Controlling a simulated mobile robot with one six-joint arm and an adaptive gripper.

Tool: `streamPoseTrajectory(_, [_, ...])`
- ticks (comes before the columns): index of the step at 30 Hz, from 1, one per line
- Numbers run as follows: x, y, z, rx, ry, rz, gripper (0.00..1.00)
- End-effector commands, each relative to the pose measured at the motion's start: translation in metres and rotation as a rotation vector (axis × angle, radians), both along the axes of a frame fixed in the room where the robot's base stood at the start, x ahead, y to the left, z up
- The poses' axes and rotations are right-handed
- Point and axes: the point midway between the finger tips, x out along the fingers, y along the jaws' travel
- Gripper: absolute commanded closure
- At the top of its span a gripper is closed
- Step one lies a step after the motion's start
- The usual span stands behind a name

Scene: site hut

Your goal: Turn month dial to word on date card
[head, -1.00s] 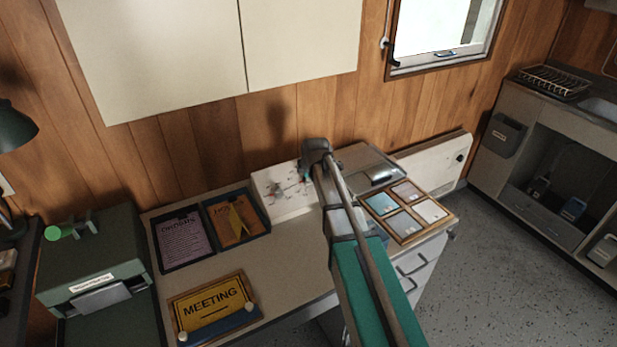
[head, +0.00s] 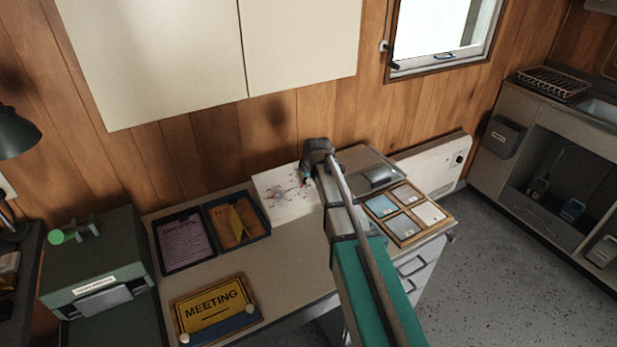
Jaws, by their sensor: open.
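A pale panel (head: 275,207) stands tilted at the back of the desk, against the wood wall. Small red and grey parts (head: 281,194) show on its face. They may be the month dial, but they are too small to read. My gripper (head: 304,183) is at the panel's right side, close to these parts, and is open. Whether it touches anything is unclear. My arm hides the panel's right edge. I cannot make out a date card or its word for certain.
A yellow MEETING sign (head: 215,308) lies at the desk front. Two dark trays with a purple sheet (head: 184,241) and an orange folder (head: 238,219) are left of the panel. A framed set of sample tiles (head: 430,213) lies to the right. Cupboards (head: 210,60) hang above.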

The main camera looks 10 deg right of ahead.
Motion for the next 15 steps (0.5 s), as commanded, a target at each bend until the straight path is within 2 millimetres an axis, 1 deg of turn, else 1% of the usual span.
streamPoseTrajectory(1, [-0.003, -0.001, 0.012, 0.017, 0.005, -0.031, 0.23])
streamPoseTrajectory(5, [-0.010, -0.003, 0.032, 0.081, 0.024, -0.146, 0.23])
streamPoseTrajectory(15, [-0.033, -0.011, 0.089, 0.277, 0.091, -0.522, 0.23])
